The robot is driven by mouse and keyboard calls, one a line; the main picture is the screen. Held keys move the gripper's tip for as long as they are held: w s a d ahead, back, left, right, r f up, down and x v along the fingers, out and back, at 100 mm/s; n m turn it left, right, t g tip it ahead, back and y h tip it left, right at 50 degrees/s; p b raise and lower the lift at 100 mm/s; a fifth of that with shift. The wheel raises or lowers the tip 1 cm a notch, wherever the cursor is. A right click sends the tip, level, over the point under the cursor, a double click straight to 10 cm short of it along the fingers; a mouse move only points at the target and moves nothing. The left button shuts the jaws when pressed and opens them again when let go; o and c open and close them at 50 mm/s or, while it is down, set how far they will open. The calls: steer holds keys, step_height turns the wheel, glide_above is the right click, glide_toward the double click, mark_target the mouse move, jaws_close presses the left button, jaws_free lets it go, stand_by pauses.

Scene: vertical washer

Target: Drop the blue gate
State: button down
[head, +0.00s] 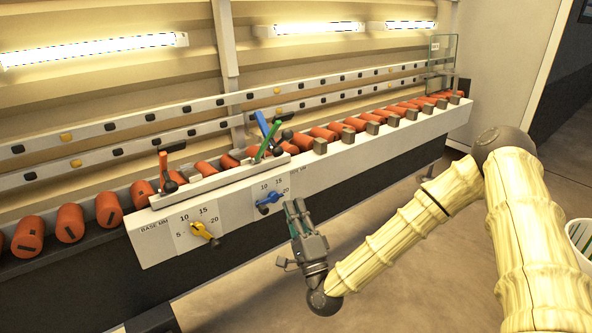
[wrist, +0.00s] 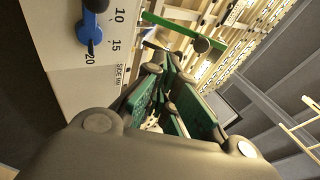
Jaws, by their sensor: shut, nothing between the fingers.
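The blue gate (head: 262,124) is a blue bar that stands raised and tilted on the machine's front rail, left of the upright green gate (head: 268,140). An orange gate (head: 164,166) stands upright further left. My gripper (head: 297,205) is shut and empty, in front of the machine, below and right of the blue gate and apart from it. In the wrist view my gripper (wrist: 165,65) points toward a green bar (wrist: 175,30), which seems to be the green gate. I cannot make out the blue gate in that view.
A blue dial (head: 269,203) and a yellow dial (head: 205,233) sit on the white front panel (head: 160,246), close left of my gripper. Several orange rollers (head: 108,209) line the machine. A clear guard (head: 443,55) stands at the far right end. The floor in front is open.

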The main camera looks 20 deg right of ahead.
steer(key=d+m+h, duration=0.1)
steer(key=d+r+m+t+b, duration=0.1)
steer(key=d+m+h, duration=0.1)
steer(key=shift+s+r+t+h, duration=0.15)
steer(key=shift+r+t+h, duration=0.15)
steer(key=shift+r, duration=0.05)
steer(key=b+x, duration=0.6)
steer(key=x, duration=0.8)
steer(key=shift+r, duration=0.1)
steer(key=shift+r+p, duration=0.25)
steer(key=shift+p, duration=0.55)
